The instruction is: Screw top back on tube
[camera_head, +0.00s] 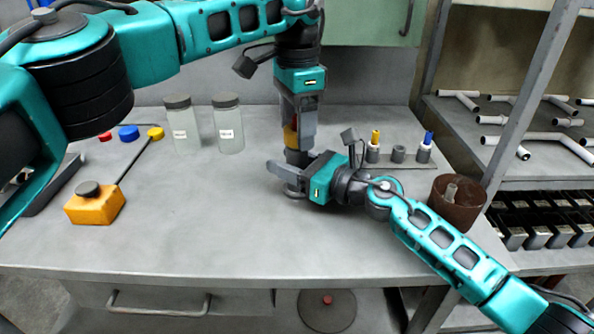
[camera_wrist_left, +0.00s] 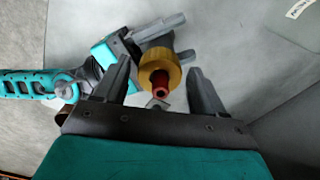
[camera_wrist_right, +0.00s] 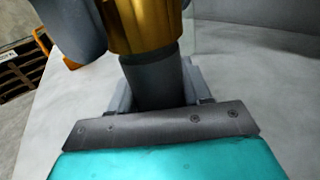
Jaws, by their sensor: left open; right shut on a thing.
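The tube is a dark grey cylinder (camera_wrist_right: 155,85) standing upright on the bench, its base showing in the head view (camera_head: 296,157). A gold top (camera_wrist_left: 159,73) with a red tip sits at its upper end; I cannot tell whether it is screwed tight. My right gripper (camera_head: 288,178) is shut on the grey tube low down, from the right. My left gripper (camera_wrist_left: 158,88) points down from above, its two fingers open on either side of the gold top, which also shows in the right wrist view (camera_wrist_right: 148,25). The fingers appear apart from the top.
Two lidded jars (camera_head: 228,125) stand at the back left. A small rack (camera_head: 398,157) with coloured-tipped pieces and a brown cup (camera_head: 457,198) are on the right. A yellow box (camera_head: 95,204) with a rod lies left. The bench front is clear.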

